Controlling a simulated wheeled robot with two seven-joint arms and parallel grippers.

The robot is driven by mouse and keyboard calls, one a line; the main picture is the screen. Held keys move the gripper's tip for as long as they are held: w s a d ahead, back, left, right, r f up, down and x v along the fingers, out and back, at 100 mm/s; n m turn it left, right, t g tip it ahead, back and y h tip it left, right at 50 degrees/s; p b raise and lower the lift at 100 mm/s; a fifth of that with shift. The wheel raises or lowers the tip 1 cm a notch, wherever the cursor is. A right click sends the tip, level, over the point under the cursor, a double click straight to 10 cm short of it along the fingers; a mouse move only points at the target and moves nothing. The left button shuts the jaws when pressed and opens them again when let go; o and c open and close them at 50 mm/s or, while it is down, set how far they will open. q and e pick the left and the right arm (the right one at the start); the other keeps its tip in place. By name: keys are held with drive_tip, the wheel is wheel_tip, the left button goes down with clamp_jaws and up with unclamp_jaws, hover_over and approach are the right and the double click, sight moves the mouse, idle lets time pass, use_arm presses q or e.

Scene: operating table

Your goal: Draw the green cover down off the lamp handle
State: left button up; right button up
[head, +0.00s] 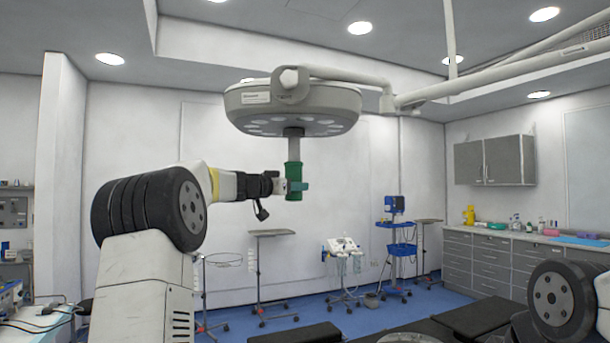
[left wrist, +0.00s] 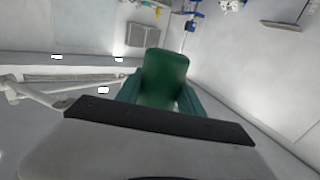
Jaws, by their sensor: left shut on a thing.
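The green cover (head: 293,171) is an upright green sleeve below the round surgical lamp (head: 300,107). The grey lamp handle (head: 294,147) shows above the cover's top, and the cover sits around its lower part or just below it; I cannot tell how much handle is inside. My left gripper (head: 297,186) is shut on the lower part of the cover, reaching in from the left. In the left wrist view the green cover (left wrist: 165,78) stands between the teal fingers of my left gripper (left wrist: 160,100). My right gripper is not in view.
The lamp hangs from a jointed ceiling arm (head: 345,76) running to the right. Below and behind stand small stands (head: 270,233), a blue trolley (head: 400,249) and a grey counter (head: 490,262). The air around and below the cover looks clear.

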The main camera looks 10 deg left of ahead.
use_arm(q)
wheel_tip(320, 180, down, 12)
idle(2.0)
